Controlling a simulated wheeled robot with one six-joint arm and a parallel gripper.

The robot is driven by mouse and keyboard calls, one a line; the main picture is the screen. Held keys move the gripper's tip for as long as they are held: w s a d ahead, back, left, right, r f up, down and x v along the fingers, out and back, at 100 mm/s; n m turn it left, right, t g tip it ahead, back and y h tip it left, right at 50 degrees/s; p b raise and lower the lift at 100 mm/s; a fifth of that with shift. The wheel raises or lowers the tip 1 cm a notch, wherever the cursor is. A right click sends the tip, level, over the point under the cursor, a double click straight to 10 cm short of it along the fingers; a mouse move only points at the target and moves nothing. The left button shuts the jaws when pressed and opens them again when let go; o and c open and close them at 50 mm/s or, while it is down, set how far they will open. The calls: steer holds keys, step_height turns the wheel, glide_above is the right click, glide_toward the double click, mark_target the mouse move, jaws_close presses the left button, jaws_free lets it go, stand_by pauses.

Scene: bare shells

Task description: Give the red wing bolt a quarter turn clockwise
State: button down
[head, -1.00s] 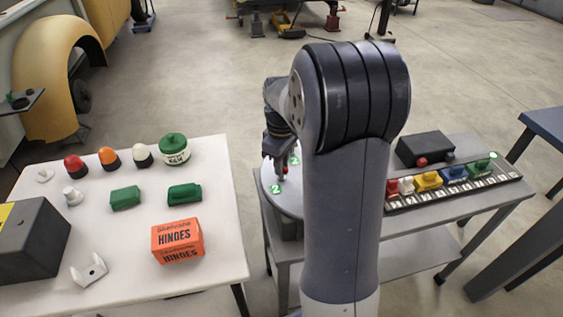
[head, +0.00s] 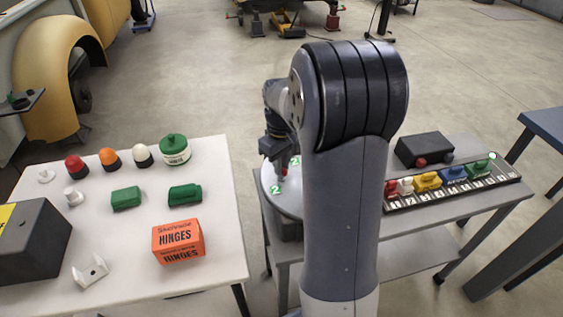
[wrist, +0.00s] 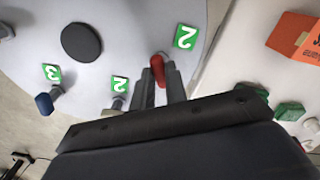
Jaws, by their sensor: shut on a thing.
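The red wing bolt (wrist: 158,70) stands on a round pale grey plate (wrist: 130,20) in the wrist view. My gripper (wrist: 160,78) is shut on it, with one finger on each side of the red wing. In the head view my gripper (head: 276,160) points down over the plate (head: 290,203), and only a little red of the bolt (head: 283,171) shows below it. My arm hides much of the plate there.
The plate also carries a blue bolt (wrist: 45,104), a black disc (wrist: 81,42) and more number labels. A rail of coloured blocks (head: 455,181) and a dark box (head: 424,149) stand at right. A white table (head: 130,235) at left holds an orange box (head: 178,241).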

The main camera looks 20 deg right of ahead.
steer(key=m, duration=0.5)
steer(key=shift+p, duration=0.3)
steer(key=shift+m, duration=0.4)
steer(key=c, duration=1.4)
jaws_free()
steer(key=shift+c, duration=0.2)
steer(key=shift+r, duration=0.1)
step_height(320, 180, up, 11)
